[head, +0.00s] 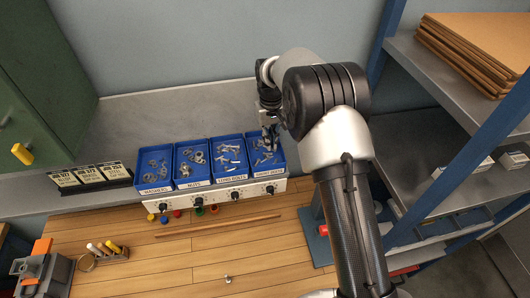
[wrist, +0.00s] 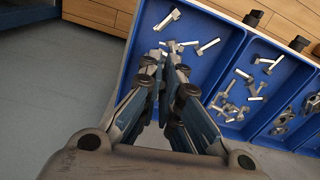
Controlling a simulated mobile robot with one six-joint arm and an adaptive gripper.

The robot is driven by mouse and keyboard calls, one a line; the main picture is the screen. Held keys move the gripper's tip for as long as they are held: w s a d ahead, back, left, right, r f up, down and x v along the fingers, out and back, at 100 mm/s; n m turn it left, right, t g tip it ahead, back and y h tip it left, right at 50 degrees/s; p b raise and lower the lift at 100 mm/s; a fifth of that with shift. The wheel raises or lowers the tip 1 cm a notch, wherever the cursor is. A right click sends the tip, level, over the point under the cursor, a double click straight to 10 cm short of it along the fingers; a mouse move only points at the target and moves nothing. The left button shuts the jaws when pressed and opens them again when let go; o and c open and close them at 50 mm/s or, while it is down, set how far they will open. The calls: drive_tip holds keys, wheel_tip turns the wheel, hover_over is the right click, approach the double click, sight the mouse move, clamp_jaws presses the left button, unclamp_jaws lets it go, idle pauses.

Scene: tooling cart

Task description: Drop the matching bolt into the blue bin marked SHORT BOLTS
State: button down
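The blue bin marked SHORT BOLTS (head: 280,160) is the rightmost in a row of blue bins on the bench; its label is small and partly readable. Several silver bolts lie inside. My gripper (head: 269,140) points down over this bin, near its back part. In the wrist view my gripper (wrist: 166,62) reaches over the nearest bin (wrist: 140,55), with its fingertips close together. Silver bolts (wrist: 207,47) show just beyond the tips. I cannot tell whether a bolt is between the fingers or lies in the bin behind them.
The other blue bins (head: 188,181) hold nuts, washers and longer bolts. A small metal piece (head: 228,279) lies on the wooden bench (head: 180,265). A vise (head: 40,270) stands front left, label cards (head: 88,174) at the back left. Metal shelving (head: 440,80) with a blue post is right.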

drive_tip(key=c, duration=1.7)
unclamp_jaws()
wheel_tip(320, 180, up, 12)
drive_tip(key=shift+r, duration=0.1)
